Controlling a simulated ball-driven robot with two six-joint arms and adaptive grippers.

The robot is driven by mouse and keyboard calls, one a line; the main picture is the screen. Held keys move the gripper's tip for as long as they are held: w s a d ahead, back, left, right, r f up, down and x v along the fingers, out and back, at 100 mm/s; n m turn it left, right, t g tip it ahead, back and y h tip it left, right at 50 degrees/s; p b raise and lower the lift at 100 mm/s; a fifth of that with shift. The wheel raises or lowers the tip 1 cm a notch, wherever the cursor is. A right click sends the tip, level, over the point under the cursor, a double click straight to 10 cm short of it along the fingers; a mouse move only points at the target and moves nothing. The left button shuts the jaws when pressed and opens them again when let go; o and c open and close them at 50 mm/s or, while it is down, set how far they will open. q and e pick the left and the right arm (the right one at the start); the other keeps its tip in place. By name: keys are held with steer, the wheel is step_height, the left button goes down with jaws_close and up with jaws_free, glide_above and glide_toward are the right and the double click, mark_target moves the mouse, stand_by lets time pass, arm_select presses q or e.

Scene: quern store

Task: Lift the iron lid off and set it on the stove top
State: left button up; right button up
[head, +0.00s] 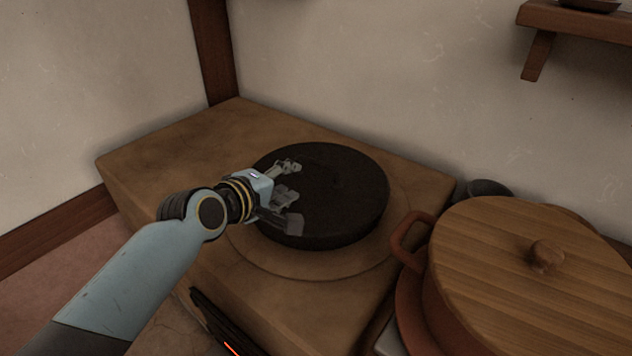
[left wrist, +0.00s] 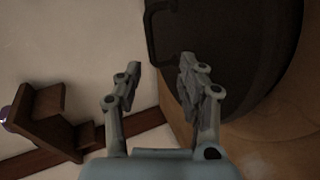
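The iron lid (head: 335,200) is a thick black disc lying flat on a round raised ring of the clay stove top (head: 165,150). My left gripper (head: 291,194) is over the lid's left part in the head view, its fingers spread and empty. In the left wrist view, the lid (left wrist: 235,50) fills the upper right, and a dark loop handle (left wrist: 149,35) stands out from it, beyond the open fingertips of the gripper (left wrist: 160,64). Nothing is between the fingers. Whether a finger touches the lid is unclear. My right gripper is not in view.
A clay pot with a wooden lid (head: 500,245) stands close at the right, its loop handle toward the stove. A small dark bowl (head: 490,188) is behind it. Plaster walls bound the back; a shelf (head: 575,20) hangs upper right. The stove's back left is bare.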

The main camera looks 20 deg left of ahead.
mark_target(315, 163)
arm_select(q)
steer(key=shift+n+t, duration=0.3)
steer(key=shift+n, duration=0.3)
steer(key=x, duration=0.2)
steer(key=b+x, duration=0.1)
steer(key=x, duration=0.1)
steer(key=r+x, duration=0.1)
steer(key=x, duration=0.1)
steer(key=shift+w+a+f+b, duration=0.15)
steer(key=shift+w+b, duration=0.25)
steer(key=shift+w, duration=0.05)
steer(key=b+x, duration=0.2)
steer(key=x, duration=0.3)
steer(key=shift+w, duration=0.15)
jaws_close()
steer(key=shift+w+r, duration=0.15)
steer(key=shift+r, duration=0.15)
